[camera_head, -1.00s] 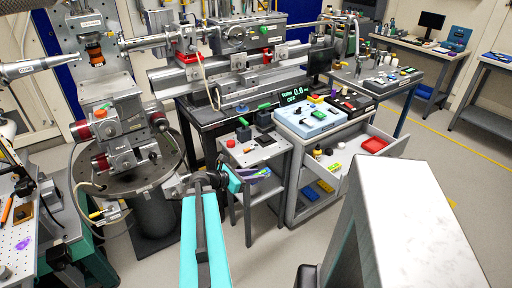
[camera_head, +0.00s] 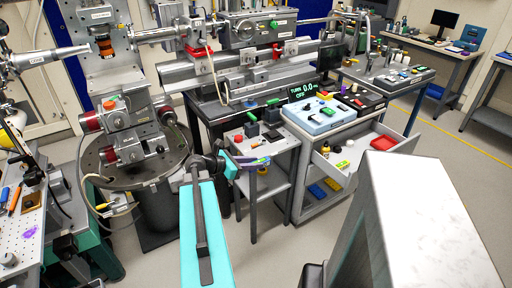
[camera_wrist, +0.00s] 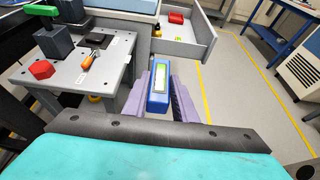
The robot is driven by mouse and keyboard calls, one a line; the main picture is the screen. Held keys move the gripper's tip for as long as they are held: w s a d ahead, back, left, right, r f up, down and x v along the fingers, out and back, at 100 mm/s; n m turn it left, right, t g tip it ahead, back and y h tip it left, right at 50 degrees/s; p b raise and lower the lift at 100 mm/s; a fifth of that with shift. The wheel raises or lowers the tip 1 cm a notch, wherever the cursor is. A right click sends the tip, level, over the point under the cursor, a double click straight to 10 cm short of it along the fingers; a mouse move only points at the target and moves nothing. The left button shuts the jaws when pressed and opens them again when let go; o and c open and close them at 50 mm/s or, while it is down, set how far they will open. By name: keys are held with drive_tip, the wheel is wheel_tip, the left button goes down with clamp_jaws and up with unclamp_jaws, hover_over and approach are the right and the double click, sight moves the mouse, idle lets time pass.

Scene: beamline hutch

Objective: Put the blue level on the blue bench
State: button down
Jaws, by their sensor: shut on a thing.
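The blue level (camera_wrist: 160,88) is a small blue block with a pale green window. It sits between the two purple fingers of my gripper (camera_wrist: 161,96) in the wrist view, clear of any surface below. In the head view my gripper (camera_head: 254,163) is beside the grey side table with the red button, and the level is too small there to make out clearly. A bench with blue legs (camera_head: 413,114) stands at the right behind the open drawer, with a grey top. Blue legs of a bench also show in the wrist view (camera_wrist: 262,37).
The grey side table (camera_head: 285,146) carries a red button and dark tools. A grey cart (camera_head: 298,190) has an open drawer (camera_head: 370,155) holding small coloured items. A large white-topped block (camera_head: 420,205) fills the front right. Open floor (camera_head: 450,150) lies at the right.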

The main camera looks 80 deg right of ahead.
drive_tip(key=w+d, duration=0.1)
drive_tip(key=d, duration=0.3)
drive_tip(key=w+d+f+p, duration=0.1)
drive_tip(key=d, duration=0.4)
drive_tip(key=w+d+p, duration=0.1)
drive_tip(key=d, duration=0.4)
drive_tip(key=shift+d+f, duration=0.15)
drive_tip(key=shift+d, duration=0.1)
drive_tip(key=shift+f, duration=0.1)
drive_tip(key=shift+f+p, duration=0.6)
drive_tip(key=shift+f, duration=1.05)
drive_tip(key=shift+f, duration=0.15)
drive_tip(key=c, duration=1.5)
unclamp_jaws()
drive_tip(key=shift+o, duration=0.2)
drive_tip(key=b+v, duration=0.1)
drive_tip(key=v, duration=1.1)
drive_tip(key=shift+b, duration=0.4)
